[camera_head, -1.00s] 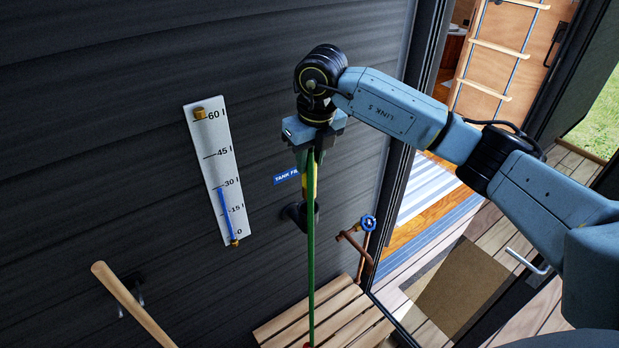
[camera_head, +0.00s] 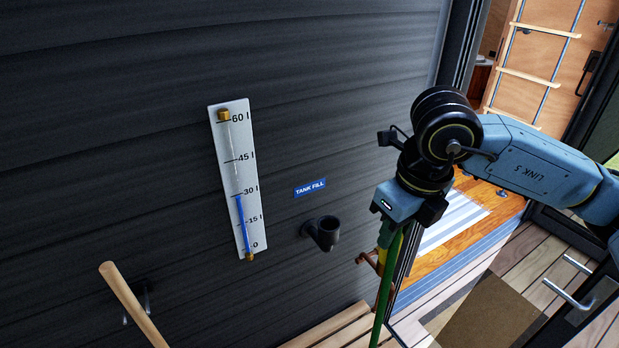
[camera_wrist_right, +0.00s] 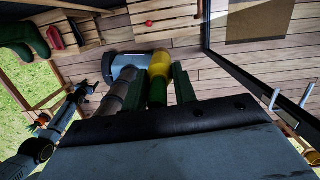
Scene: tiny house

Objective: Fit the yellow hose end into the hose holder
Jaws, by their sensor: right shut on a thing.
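In the right wrist view the yellow hose end (camera_wrist_right: 160,64) shows between the fingers (camera_wrist_right: 161,88). A black cup-shaped fitting (camera_head: 323,232) sticks out of the dark wall under the blue TANK FILL sign (camera_head: 310,188). The gripper is to the right of this fitting and apart from it. I cannot tell whether this fitting is the hose holder; no other holder shows clearly.
A white gauge (camera_head: 233,180) with a blue column hangs on the wall. A wooden handle (camera_head: 132,303) juts out at lower left. A copper pipe (camera_head: 368,263) is partly hidden behind the hose. A slatted wooden platform (camera_head: 335,328) lies below. An open doorway is at right.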

